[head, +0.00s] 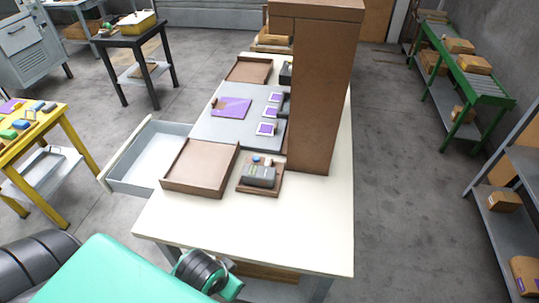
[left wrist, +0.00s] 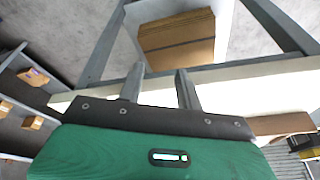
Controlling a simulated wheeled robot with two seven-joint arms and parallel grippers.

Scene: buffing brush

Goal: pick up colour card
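Small purple-and-white cards lie in a row on the grey mat (head: 205,130) in the head view: a far card (head: 275,97), a middle card (head: 270,112) and a near card (head: 266,128). A larger purple sheet (head: 231,107) lies to their left. I cannot tell which of these is the colour card. My left arm comes in at the bottom left of the head view, but its gripper does not show there. In the left wrist view my left gripper (left wrist: 160,76) has its two fingers apart with nothing between them. My right gripper is not in view.
The cream table (head: 300,225) has clear room at its front. A brown tray (head: 177,187), a small holder (head: 244,187) with a grey block, and a tall brown cabinet (head: 322,100) stand on it. An open drawer (head: 120,178) juts out left. A cardboard box (left wrist: 177,42) shows in the wrist view.

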